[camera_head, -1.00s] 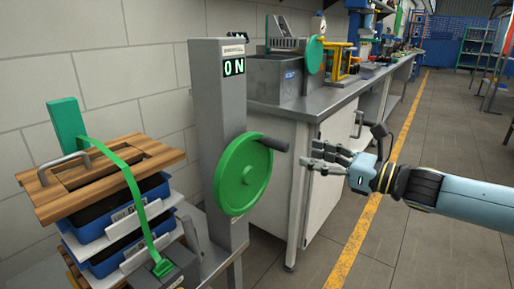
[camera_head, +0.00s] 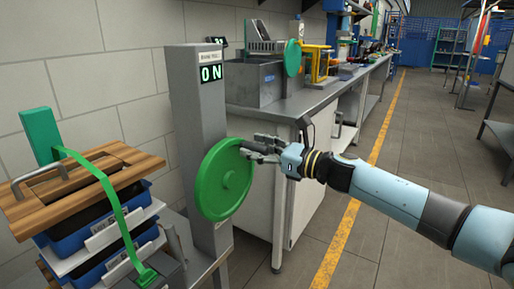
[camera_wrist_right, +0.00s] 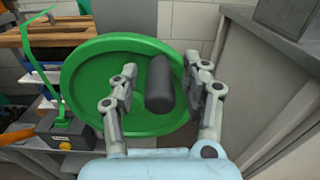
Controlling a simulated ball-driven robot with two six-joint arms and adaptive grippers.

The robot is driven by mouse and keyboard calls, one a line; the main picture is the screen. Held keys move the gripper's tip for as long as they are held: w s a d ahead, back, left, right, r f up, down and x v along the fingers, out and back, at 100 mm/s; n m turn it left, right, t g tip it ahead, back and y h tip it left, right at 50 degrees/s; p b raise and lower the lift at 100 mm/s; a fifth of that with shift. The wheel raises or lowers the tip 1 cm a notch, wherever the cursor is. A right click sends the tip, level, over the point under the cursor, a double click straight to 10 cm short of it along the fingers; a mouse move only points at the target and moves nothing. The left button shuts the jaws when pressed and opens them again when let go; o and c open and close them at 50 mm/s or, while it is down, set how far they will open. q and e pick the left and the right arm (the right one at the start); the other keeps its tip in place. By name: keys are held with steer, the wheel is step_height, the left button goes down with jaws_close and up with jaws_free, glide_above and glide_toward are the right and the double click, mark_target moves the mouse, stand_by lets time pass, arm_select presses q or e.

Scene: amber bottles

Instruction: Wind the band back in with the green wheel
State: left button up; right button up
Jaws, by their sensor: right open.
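The green wheel (camera_head: 222,180) is mounted on the side of a grey post (camera_head: 195,115) whose display reads "ON". Its dark handle (camera_wrist_right: 159,84) sticks out toward my right gripper (camera_wrist_right: 160,92). In the right wrist view the fingers are open, one on each side of the handle, with a gap visible at least on the left. The gripper also shows in the head view (camera_head: 265,148), at the wheel's right edge. The green band (camera_head: 112,200) runs from a green upright block over a wooden board down to a green clip (camera_head: 146,275). My left gripper is not in view.
Blue bins (camera_head: 75,222) are stacked under the wooden board (camera_head: 90,180) at left. A workbench (camera_head: 300,110) with a grey cabinet stands behind and right of the wheel. The floor (camera_head: 420,140) on the right is open.

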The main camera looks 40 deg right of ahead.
jaws_close()
stand_by(0.3)
steer(key=shift+d+f, duration=0.1)
